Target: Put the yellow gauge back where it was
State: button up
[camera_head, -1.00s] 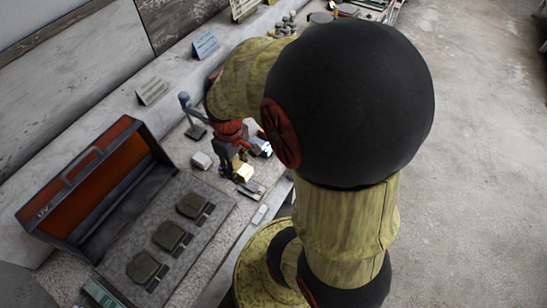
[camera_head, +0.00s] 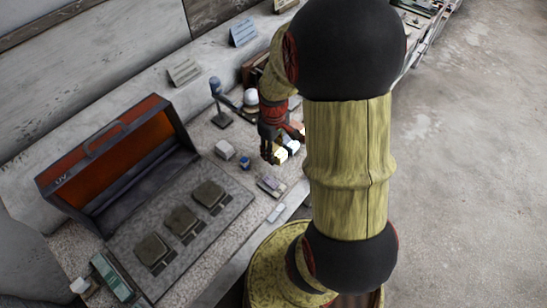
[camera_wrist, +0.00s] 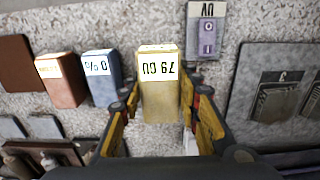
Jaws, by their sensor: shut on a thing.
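The yellow gauge (camera_wrist: 159,98) is a block with a white label on top, reading "79 GU" upside down in the wrist view. My gripper (camera_wrist: 160,105) is shut on it, with a finger on each side. A red-brown block (camera_wrist: 64,85) and a blue block (camera_wrist: 101,80) with similar labels stand in a row to its left. In the head view my gripper (camera_head: 279,155) is low over the bench with the yellow gauge (camera_head: 280,156) at its tips. The gap between the gauge's underside and the bench is hidden.
An open case with a red lining (camera_head: 125,160) stands left, before a grey panel with three dark pads (camera_head: 181,224). A lamp-like stand (camera_head: 217,100) is behind.

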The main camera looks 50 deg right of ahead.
jog(key=shift+w+d+f+b, duration=0.15)
jog(key=shift+w+d+f, duration=0.15)
jog(key=shift+f, duration=0.25)
jog(key=shift+w+d+f+b, duration=0.15)
jog(key=shift+w+d+f, duration=0.15)
jog(key=shift+f, duration=0.25)
jog(key=shift+w+d+f+b, duration=0.1)
jog(key=shift+f+b, duration=0.5)
jog(key=shift+f, duration=0.9)
jog(key=shift+f, duration=0.15)
jog(key=o, duration=0.7)
jog(key=shift+o, duration=0.2)
